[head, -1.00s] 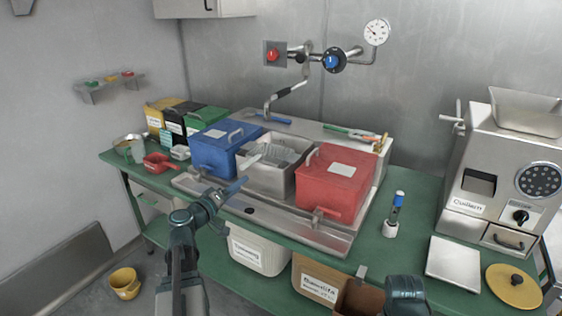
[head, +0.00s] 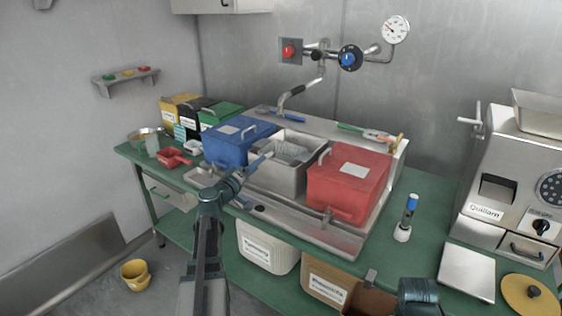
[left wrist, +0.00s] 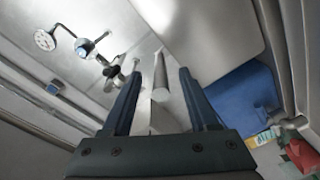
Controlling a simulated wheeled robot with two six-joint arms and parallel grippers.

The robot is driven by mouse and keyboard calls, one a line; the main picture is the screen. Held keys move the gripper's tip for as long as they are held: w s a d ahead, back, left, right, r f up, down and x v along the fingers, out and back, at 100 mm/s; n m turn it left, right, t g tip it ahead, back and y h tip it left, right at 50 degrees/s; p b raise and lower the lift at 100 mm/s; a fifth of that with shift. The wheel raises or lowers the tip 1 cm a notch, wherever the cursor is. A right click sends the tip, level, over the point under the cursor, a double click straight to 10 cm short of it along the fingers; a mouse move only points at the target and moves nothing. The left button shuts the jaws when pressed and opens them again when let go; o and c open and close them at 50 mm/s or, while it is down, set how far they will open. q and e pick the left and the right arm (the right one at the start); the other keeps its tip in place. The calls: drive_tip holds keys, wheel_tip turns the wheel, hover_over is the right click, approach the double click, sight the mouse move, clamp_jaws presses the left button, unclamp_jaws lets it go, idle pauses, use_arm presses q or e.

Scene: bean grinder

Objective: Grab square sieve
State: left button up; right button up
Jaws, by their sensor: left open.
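The square sieve (head: 289,150), a pale mesh piece, sits in the open metal bin between the blue box and the red box. Its handle side points left toward my left gripper (head: 263,158). That gripper is open, its fingers at the bin's left side, overlapping the handle area. In the left wrist view my left gripper (left wrist: 157,75) shows two spread fingers with a grey bar between them, which looks like the sieve's handle. I cannot tell whether the fingers touch it. My right gripper is not in view; only part of my right arm shows at the bottom.
The metal bin (head: 292,182) stands between the blue box (head: 226,146) and the red box (head: 347,190). A faucet (head: 296,91) hangs behind. The grinder (head: 520,185) stands right.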

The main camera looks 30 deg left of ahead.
sight(274, 160)
use_arm(q)
drive_tip(key=shift+w, duration=2.7)
clamp_jaws()
